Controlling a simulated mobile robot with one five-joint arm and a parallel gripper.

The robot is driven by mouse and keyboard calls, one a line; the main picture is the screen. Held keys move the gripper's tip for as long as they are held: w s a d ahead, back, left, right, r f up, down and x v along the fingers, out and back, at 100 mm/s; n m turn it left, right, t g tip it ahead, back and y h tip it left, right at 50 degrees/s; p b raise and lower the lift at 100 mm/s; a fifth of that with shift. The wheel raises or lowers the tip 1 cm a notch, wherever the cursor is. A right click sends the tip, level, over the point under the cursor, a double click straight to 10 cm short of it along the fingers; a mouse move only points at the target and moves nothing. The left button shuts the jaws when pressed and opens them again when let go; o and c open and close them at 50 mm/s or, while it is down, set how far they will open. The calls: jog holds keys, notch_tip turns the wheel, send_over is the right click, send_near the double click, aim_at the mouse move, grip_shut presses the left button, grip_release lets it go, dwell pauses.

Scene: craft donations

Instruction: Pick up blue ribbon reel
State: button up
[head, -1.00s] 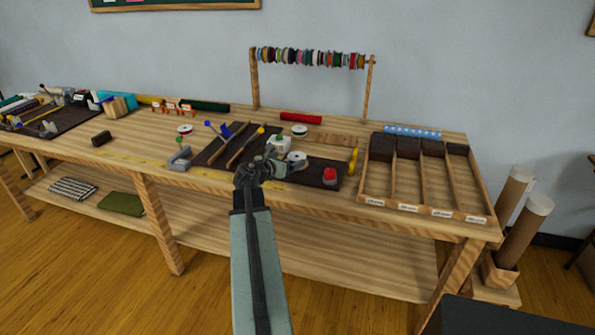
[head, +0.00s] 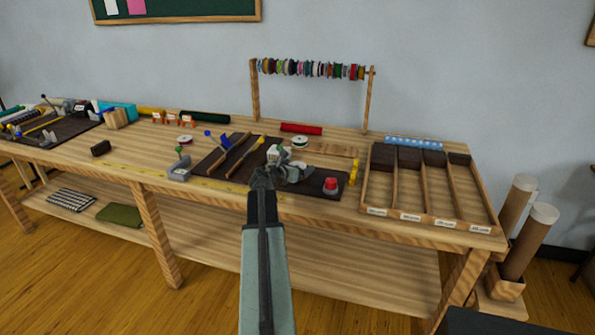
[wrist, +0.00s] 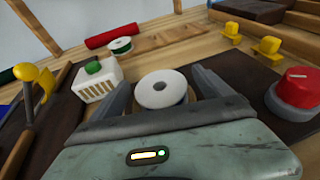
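A white-flanged ribbon reel (wrist: 160,88) stands on the dark mat (wrist: 245,112), and in the wrist view it shows between the two fingers of my gripper (wrist: 165,92). The fingers are spread, with a gap visible on the reel's left. In the head view my gripper (head: 284,170) is over the front part of the mat and largely covers that reel. A reel with green ribbon (head: 300,141) lies farther back, and it also shows in the wrist view (wrist: 120,46). A reel with red ribbon (head: 184,140) lies to the left.
A white slotted box with a green top (wrist: 97,74) stands close left of my gripper. A red-knobbed device (wrist: 295,92) is at right, with yellow pieces (wrist: 266,48) behind it. A compartment tray (head: 412,219) fills the table's right end.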

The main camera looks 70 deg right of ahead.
jog(key=c, duration=1.4)
jog(key=shift+r, duration=0.1)
